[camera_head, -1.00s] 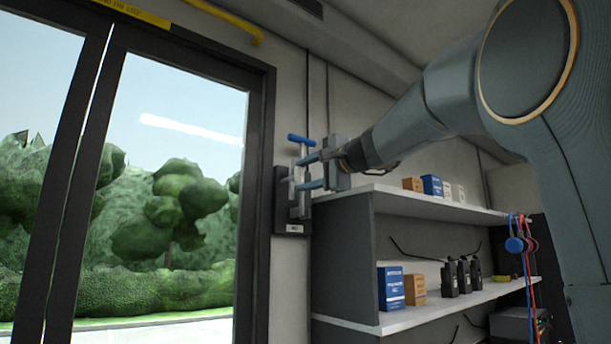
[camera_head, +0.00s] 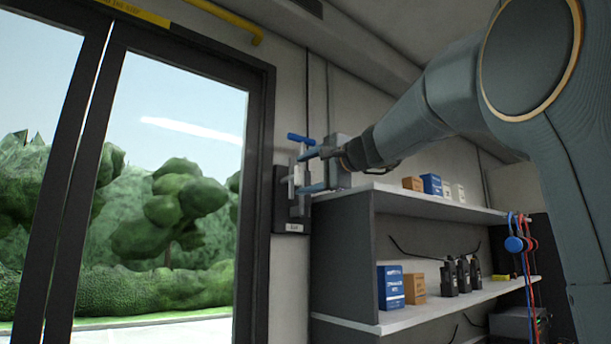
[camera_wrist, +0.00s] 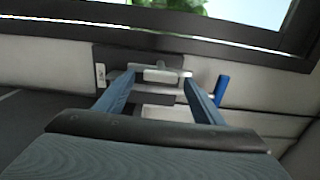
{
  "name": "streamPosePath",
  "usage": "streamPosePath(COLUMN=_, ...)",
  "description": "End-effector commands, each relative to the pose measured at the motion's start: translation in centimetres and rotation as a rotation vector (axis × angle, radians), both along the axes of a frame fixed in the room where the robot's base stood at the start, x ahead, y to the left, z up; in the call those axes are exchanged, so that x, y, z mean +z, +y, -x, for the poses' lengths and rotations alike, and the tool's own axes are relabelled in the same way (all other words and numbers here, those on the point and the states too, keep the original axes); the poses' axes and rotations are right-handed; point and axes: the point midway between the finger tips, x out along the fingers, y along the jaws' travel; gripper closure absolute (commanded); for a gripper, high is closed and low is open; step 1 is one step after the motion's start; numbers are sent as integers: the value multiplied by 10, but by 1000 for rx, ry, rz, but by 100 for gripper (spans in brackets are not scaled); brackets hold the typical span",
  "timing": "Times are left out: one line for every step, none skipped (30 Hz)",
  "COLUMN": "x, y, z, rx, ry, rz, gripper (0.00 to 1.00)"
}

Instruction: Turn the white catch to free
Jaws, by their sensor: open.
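The white catch (camera_wrist: 160,75) shows in the wrist view as a pale bar in front of a dark wall plate. The dark plate (camera_head: 281,205) is mounted beside the door frame in the head view, with a small white label at its bottom. A blue-handled lever (camera_head: 300,139) stands at the top of the same fitting; its blue grip also shows at the right in the wrist view (camera_wrist: 222,90). My gripper (camera_head: 303,171) is open at the fitting. In the wrist view its two blue fingers (camera_wrist: 163,88) lie on either side of the catch; I cannot tell whether they touch it.
A shelf unit (camera_head: 440,204) with boxes and black radios stands right of the fitting, under my arm. Red and blue cords hang at its right end. The glass door (camera_head: 175,190) with its dark frame is on the left. A yellow rail runs above.

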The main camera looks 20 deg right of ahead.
Motion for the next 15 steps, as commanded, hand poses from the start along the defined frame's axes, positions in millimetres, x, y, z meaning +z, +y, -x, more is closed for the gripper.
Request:
streamPosePath(x=0, y=-2, z=4, rx=-2, ry=-1, rz=1, gripper=38)
streamPosePath(x=0, y=-4, z=7, rx=-2, ry=-3, rz=1, gripper=38)
streamPosePath(x=0, y=-6, z=13, rx=-3, ry=-3, rz=1, gripper=38)
streamPosePath(x=0, y=-8, z=17, rx=-3, ry=-3, rz=1, gripper=38)
streamPosePath(x=0, y=-10, z=21, rx=-3, ry=-3, rz=1, gripper=38)
streamPosePath(x=-1, y=-12, z=28, rx=-4, ry=-3, rz=1, gripper=38)
streamPosePath(x=-1, y=-15, z=32, rx=-4, ry=-2, rz=0, gripper=38)
streamPosePath(x=-1, y=-17, z=37, rx=-4, ry=-2, rz=0, gripper=38)
streamPosePath(x=-1, y=-19, z=43, rx=-4, ry=-2, rz=0, gripper=38)
streamPosePath(x=-1, y=-21, z=47, rx=-4, ry=-2, rz=0, gripper=38)
streamPosePath(x=-1, y=-22, z=51, rx=-4, ry=-2, rz=0, gripper=38)
streamPosePath(x=-1, y=-25, z=56, rx=-4, ry=-1, rz=1, gripper=38)
streamPosePath(x=-1, y=-26, z=59, rx=-4, ry=-1, rz=1, gripper=38)
streamPosePath(x=-1, y=-27, z=62, rx=-3, ry=-1, rz=1, gripper=38)
streamPosePath(x=-1, y=-28, z=64, rx=-3, ry=-1, rz=0, gripper=38)
